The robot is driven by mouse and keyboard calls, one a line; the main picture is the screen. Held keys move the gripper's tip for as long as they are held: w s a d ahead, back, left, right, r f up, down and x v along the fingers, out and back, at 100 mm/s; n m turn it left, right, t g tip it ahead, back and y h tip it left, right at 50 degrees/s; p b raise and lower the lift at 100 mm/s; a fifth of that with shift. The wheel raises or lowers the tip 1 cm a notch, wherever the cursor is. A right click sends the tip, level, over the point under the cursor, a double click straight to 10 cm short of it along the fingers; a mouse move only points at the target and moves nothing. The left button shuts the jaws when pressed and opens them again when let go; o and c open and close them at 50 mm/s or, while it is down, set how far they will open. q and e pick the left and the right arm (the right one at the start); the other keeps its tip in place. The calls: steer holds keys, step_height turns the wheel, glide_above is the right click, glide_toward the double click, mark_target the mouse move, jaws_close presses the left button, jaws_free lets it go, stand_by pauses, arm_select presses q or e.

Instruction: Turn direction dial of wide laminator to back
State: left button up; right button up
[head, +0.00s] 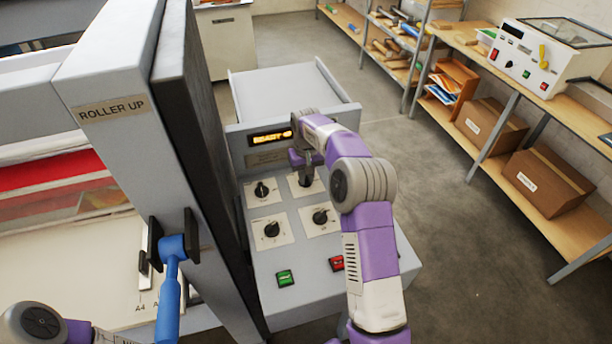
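The wide laminator's grey control panel (292,258) is in the middle of the head view. It carries a display (270,138) that seems to read READY, partly covered by my arm. Black dials sit on pale plates: upper left (262,189), lower left (271,229) and lower right (320,216). My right gripper (305,178) points down at the upper right plate (296,188) and hides most of its dial. I cannot tell whether its fingers are closed around that dial. The dial labels are too small to read. My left gripper is out of view; part of its arm shows bottom left.
Below the dials are a green button (285,278) and a red button (337,263), partly behind my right arm. A tall ROLLER UP housing (120,120) with a blue lever (171,270) stands left. Shelves with boxes (545,180) line the right; the floor between is clear.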

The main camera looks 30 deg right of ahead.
jaws_close()
steer(key=shift+m, duration=0.3)
steer(key=m+p, duration=0.2)
steer(key=m, duration=0.1)
steer(key=shift+a+r, duration=0.15)
steer(key=m+p, duration=0.1)
steer(key=m, duration=0.1)
steer(key=m+p, duration=0.1)
steer(key=m, duration=0.1)
steer(key=shift+w+a+m, duration=0.1)
steer(key=shift+w+m, duration=0.1)
steer(key=shift+m, duration=0.2)
steer(key=m+p, duration=0.1)
steer(key=m, duration=0.4)
steer(key=shift+w+p, duration=0.2)
steer(key=shift+p, duration=0.2)
steer(key=shift+w+m+p, duration=0.2)
steer(key=shift+m+p, duration=0.35)
steer(key=shift+m, duration=1.95)
